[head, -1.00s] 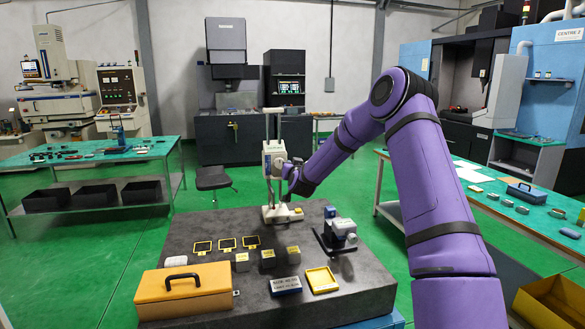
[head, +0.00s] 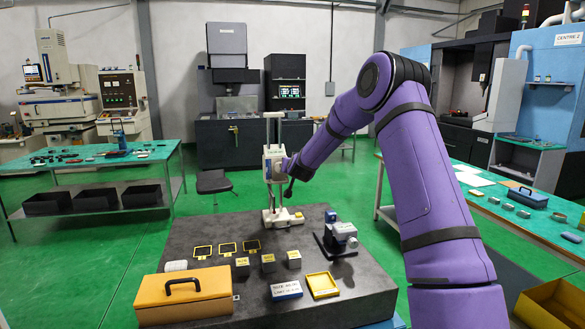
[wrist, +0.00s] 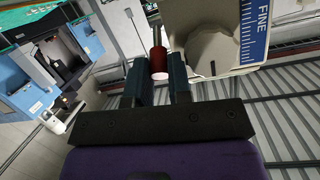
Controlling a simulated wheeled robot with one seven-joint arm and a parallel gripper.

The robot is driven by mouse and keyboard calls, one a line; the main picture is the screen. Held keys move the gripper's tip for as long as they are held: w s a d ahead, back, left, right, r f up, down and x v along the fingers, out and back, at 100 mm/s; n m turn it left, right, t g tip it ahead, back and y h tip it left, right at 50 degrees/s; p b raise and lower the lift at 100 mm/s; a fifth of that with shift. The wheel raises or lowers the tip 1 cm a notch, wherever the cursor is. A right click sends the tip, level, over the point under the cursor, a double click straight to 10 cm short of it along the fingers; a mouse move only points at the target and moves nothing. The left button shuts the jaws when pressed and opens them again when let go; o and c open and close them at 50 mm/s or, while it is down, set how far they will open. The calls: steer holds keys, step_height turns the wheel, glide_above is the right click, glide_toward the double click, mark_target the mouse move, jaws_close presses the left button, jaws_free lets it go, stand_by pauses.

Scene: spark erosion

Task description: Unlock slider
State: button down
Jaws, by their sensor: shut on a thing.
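The height gauge (head: 283,218) stands upright at the back of the grey stone plate. Its white slider (head: 268,157) is partway up the column, and my purple wrist touches or overlaps its right side. In the wrist view, the slider (wrist: 205,55) is a white body with a blue FINE scale. A red lock pin (wrist: 158,58) with a pale end sits beside it. My gripper (wrist: 157,82) has its two dark fingers on either side of this pin, shut on it. In the head view, the fingertips are too small to make out.
On the stone plate (head: 190,252) are a yellow toolbox (head: 184,300), several small grey blocks, yellow-framed pieces, a yellow tray (head: 322,286) and a dark vise-like fixture (head: 340,237). Green-topped benches (head: 100,152) stand left and right. The plate's front right is clear.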

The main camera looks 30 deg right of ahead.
steer(key=c, duration=1.3)
jaws_free()
steer(key=shift+c, duration=0.2)
steer(key=shift+s, duration=0.1)
steer(key=v, duration=1)
steer(key=shift+s, duration=0.3)
steer(key=shift+a+r, duration=0.1)
steer(key=shift+r, duration=0.05)
